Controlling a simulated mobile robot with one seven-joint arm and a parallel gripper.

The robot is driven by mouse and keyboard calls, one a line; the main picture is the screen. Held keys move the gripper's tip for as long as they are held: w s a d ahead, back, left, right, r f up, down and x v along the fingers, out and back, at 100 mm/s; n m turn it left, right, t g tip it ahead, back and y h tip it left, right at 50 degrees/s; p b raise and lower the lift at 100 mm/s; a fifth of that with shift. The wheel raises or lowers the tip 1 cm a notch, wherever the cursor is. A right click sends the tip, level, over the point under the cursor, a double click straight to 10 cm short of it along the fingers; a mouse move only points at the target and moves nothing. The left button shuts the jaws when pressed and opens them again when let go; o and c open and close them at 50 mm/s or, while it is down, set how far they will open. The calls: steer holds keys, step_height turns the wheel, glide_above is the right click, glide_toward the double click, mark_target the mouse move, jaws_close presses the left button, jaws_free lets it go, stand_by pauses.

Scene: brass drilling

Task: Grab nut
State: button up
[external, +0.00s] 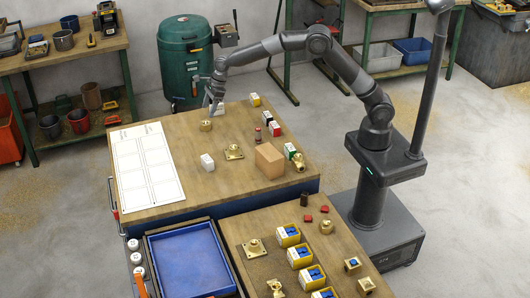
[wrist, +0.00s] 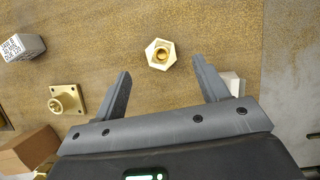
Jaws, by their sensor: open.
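The hexagonal brass nut (wrist: 160,54) lies on the wooden table in the wrist view, with a round hole in its middle. In the external view it shows as a small brass piece (external: 206,125) near the table's far edge. My gripper (wrist: 162,68) is open and empty. Its two fingers are spread, and the nut appears just beyond the fingertips, between their lines. The external view shows my gripper (external: 212,106) over the table close to the nut; its height above the table is hard to tell.
A square-flanged brass fitting (wrist: 67,100), a white printed box (wrist: 22,46) and a cardboard box (wrist: 22,150) lie to the left. A pale box is partly hidden behind the right finger. A white sheet (external: 148,166) covers the table's left side. Wood around the nut is clear.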

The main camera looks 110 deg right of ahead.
mark_target(206, 123)
steer(key=shift+x, duration=1.05)
steer(key=x, duration=0.2)
steer(key=s+x, duration=0.1)
steer(key=x, duration=0.2)
steer(key=shift+f, duration=0.3)
steer(key=c, duration=1.2)
steer(key=shift+r, duration=0.1)
steer(key=shift+c, duration=0.7)
